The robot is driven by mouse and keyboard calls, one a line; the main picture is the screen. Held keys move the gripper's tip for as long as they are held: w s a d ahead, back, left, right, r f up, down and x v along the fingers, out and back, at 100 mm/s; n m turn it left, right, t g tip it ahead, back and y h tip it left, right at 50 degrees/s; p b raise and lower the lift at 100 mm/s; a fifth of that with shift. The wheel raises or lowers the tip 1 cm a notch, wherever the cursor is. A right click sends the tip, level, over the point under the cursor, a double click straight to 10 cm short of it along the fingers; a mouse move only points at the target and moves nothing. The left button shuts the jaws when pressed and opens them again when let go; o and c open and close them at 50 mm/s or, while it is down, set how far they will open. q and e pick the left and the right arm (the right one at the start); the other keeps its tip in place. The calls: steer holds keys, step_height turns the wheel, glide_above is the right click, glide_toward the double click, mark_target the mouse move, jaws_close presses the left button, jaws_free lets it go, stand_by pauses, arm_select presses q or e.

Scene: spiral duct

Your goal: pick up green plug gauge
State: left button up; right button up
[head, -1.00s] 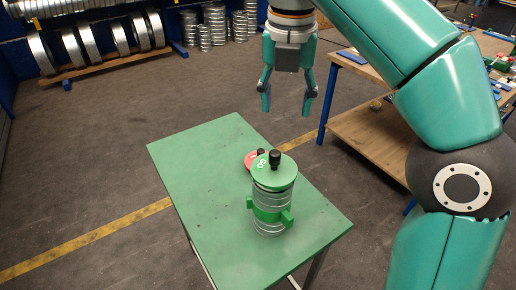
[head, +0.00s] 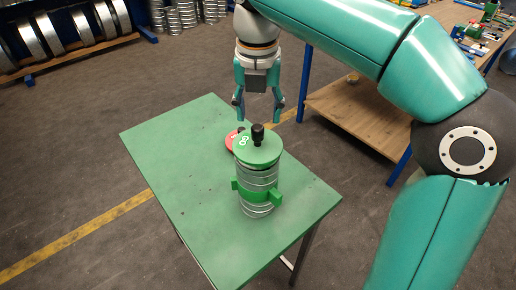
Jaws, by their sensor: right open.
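The green plug gauge (head: 257,150) is a green disc marked "GO" with a black knob on top. It sits on top of an upright ribbed metal duct (head: 257,203) with a green clamp around it, on the green table (head: 190,190). My right gripper (head: 259,115) is open and empty, pointing down. In the picture its fingertips are just above the black knob; a gap shows between them and the gauge, and the exact depth is hard to tell. My left gripper is not in view.
A red disc gauge (head: 233,139) lies on the table behind the duct, partly hidden. A wooden workbench (head: 355,115) with blue legs and small items stands at the right. Metal rings on a rack (head: 70,55) are at the back left. The table's left part is clear.

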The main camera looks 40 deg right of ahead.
mark_target(257, 127)
steer(key=shift+w+f, duration=0.15)
steer(key=shift+f, duration=1.2)
steer(key=shift+w+f, duration=0.15)
steer(key=shift+f, duration=1.15)
jaws_close()
